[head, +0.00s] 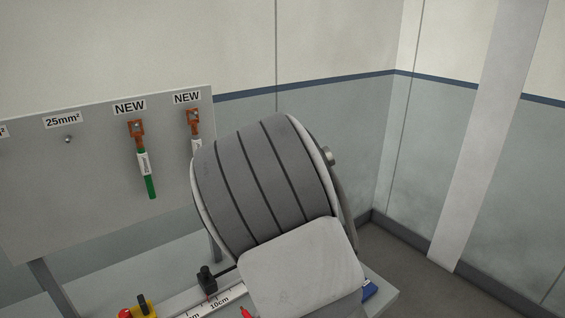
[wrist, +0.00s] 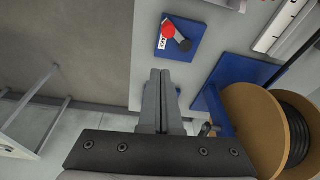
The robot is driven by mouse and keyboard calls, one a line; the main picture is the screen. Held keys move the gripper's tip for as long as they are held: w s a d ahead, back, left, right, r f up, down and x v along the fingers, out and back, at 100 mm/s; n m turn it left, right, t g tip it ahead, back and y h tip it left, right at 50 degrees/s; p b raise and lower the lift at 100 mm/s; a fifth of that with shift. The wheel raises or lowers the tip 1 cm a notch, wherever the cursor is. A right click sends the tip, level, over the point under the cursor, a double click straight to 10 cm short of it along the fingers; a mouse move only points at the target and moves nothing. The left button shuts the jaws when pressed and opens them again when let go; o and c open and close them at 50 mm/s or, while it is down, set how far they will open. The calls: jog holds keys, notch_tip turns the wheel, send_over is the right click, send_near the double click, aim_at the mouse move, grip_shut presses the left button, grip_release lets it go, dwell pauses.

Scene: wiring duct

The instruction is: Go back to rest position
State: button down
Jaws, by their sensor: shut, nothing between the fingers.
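My gripper (wrist: 160,84) shows in the wrist view with its two grey fingers together and nothing between them. It points toward the edge of a grey work surface (wrist: 196,78). In the head view my arm fills the middle of the picture and hides part of the bench (head: 385,297); the gripper itself does not show there.
In the head view a grey board (head: 90,170) carries hanging cable pieces (head: 151,188). A metal frame (wrist: 40,108) stands left.

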jog(key=s+d+r+n+t+y+b, duration=0.1)
jog(key=s+r+n+y, duration=0.2)
jog(key=r, duration=0.5)
jog(key=s+d+r+n+y, duration=0.1)
jog(key=s+r+n, duration=0.1)
jog(key=s+r, duration=0.5)
jog(key=s+d+r+n+t+h, duration=0.2)
jog(key=s+d+r+n, duration=0.2)
jog(key=s+r, duration=0.4)
jog(key=shift+s+d+r+n+t+b, duration=0.2)
jog(key=shift+s+r+n+t+b, duration=0.1)
jog(key=shift+s+b, duration=0.25)
jog(key=shift+s, duration=0.1)
